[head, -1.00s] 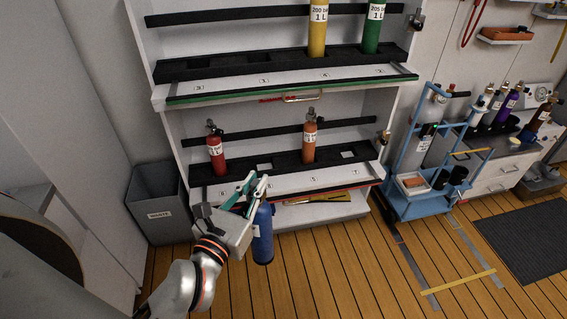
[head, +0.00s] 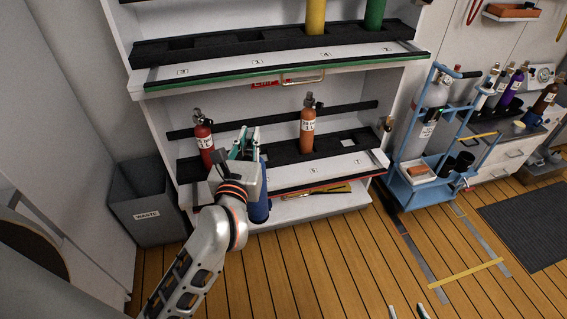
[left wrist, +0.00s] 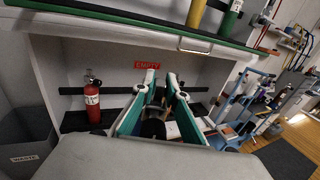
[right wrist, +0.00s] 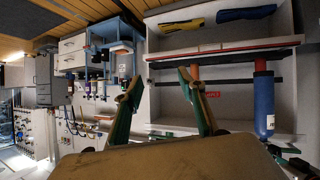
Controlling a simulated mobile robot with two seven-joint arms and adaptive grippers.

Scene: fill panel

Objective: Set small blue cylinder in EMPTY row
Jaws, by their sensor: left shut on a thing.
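My left gripper (head: 249,140) is shut on the small blue cylinder (head: 261,208), which hangs below it before the lower shelf's front edge. The arm hides much of the cylinder. In the right wrist view, which is upside down, the blue cylinder (right wrist: 264,105) shows at the right. The lower row has a black rack (head: 340,145) under a red EMPTY sign (left wrist: 147,65). A red cylinder (head: 204,143) and an orange cylinder (head: 307,128) stand upright in it; my left gripper is between them in the picture. My right gripper (head: 407,312) is open and empty, low in front.
The upper shelf holds a yellow cylinder (head: 316,16) and a green cylinder (head: 375,14); its front edge (head: 290,78) overhangs the lower row. A waste bin (head: 148,205) stands left, a blue cart (head: 420,190) right. The wood floor (head: 340,260) in front is clear.

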